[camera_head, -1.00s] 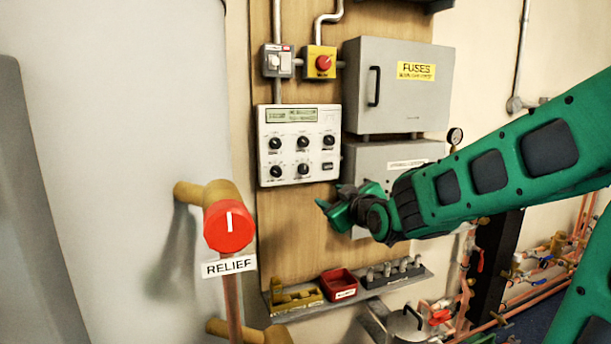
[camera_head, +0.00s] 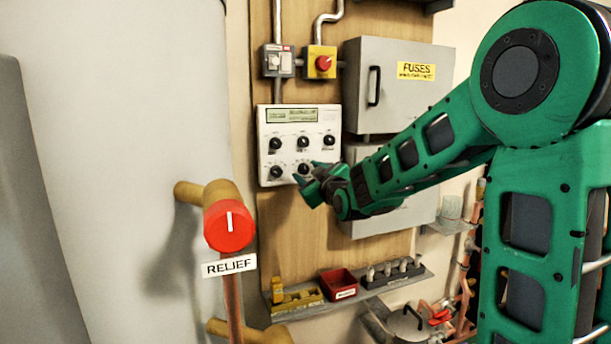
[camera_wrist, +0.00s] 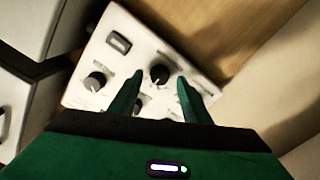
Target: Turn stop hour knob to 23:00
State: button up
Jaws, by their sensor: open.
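The white control panel (camera_head: 265,125) has a small display, several black knobs and a dark button. The labels are too small to read, so I cannot tell which knob is the stop hour knob. My gripper (camera_head: 306,173) is open in front of the lower middle knob (camera_head: 303,167), which it partly covers. In the wrist view the two fingers (camera_wrist: 160,80) stand apart with a black knob (camera_wrist: 159,74) showing between their tips. I cannot tell whether they touch it. Another knob (camera_wrist: 95,81) and the button (camera_wrist: 118,42) lie to the left there.
A grey fuse box (camera_head: 410,95) is right of the panel, with another grey box below. A red relief knob (camera_head: 229,226) stands nearer, lower left. A shelf below holds a red bin (camera_head: 338,283). A red emergency button (camera_head: 323,63) is above the panel.

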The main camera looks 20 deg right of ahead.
jog(key=shift+w, duration=0.6)
jog(key=c, duration=1)
jog(key=shift+m, duration=0.3)
jog(key=m, duration=1.1)
jog(key=shift+d+f, duration=0.1)
jog(key=shift+d, duration=0.05)
jog(key=shift+m, duration=0.3)
